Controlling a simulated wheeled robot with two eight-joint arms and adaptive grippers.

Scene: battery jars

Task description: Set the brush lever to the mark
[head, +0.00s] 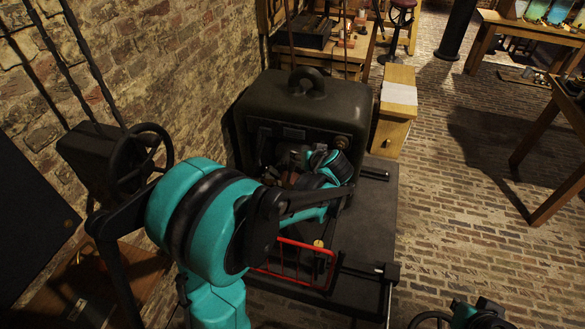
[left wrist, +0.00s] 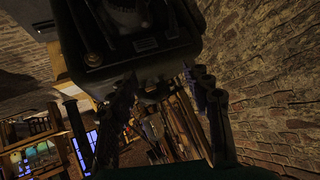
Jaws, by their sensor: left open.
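The dark machine (head: 300,95) with a ring on top stands by the brick wall, its open front partly hidden by my left arm. Copper-brown parts (head: 290,163) show inside it. I cannot make out the brush lever or its mark. In the left wrist view the machine's body (left wrist: 135,62) fills the top, with a small pale plate on it. My left gripper (left wrist: 165,115) shows there with its two dark fingers spread wide and nothing visible between them. In the head view my left arm reaches to the machine's front, and the fingers cannot be made out. My right gripper's fingers do not show.
A red rail (head: 292,262) and a small yellow knob (head: 318,243) lie below the machine's front. A dark handwheel (head: 141,158) stands at the left wall. A wooden cabinet (head: 394,128) is behind right.

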